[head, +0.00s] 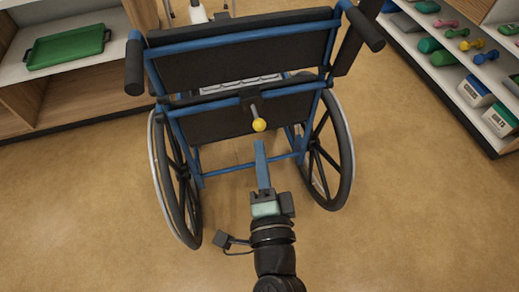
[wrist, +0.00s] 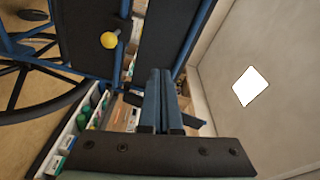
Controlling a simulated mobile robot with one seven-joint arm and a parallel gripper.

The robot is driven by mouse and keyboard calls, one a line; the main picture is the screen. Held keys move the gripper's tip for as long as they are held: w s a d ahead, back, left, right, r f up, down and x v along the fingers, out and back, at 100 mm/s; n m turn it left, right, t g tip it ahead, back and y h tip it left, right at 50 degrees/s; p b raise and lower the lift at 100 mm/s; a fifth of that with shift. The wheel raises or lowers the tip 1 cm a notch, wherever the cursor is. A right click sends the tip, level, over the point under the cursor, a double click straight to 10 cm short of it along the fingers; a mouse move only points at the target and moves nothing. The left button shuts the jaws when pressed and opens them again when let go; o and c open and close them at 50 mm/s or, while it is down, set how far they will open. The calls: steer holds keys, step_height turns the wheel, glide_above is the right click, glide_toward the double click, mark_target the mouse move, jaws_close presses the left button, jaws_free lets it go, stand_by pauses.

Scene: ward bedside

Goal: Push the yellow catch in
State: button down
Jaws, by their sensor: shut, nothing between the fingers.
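The yellow catch (head: 259,125) is a round yellow knob on a short grey stem. It sits at the middle of the back of a blue-framed wheelchair (head: 230,172), below the dark backrest panel. It also shows at the upper left of the wrist view (wrist: 109,40), against a dark panel. My gripper (head: 260,145) is shut and empty, its blue fingers together and pointing at the wheelchair. In the head view the fingertips are just below the knob, with a small gap in the picture. In the wrist view the fingers (wrist: 158,72) stand to the right of the knob, apart from it.
The wheelchair's large wheels (head: 328,155) stand on both sides of my gripper. A shelf with a green tray (head: 66,47) is at the left. A shelf with dumbbells (head: 471,44) and boxes is at the right. The floor around the chair is clear.

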steer(key=s+d+f+m+g+h+b, duration=0.1)
steer(key=s+f+m+b, duration=0.1)
steer(key=f, duration=0.8)
steer(key=shift+s+d+f+m, duration=0.15)
steer(key=shift+s+f+m, duration=0.05)
steer(key=shift+s+m, duration=0.4)
steer(key=p, duration=0.3)
glide_toward(256, 117)
steer(key=w+f, duration=0.2)
steer(key=w, duration=0.1)
steer(key=shift+s+d+r, duration=0.1)
steer(key=shift+d+r, duration=0.05)
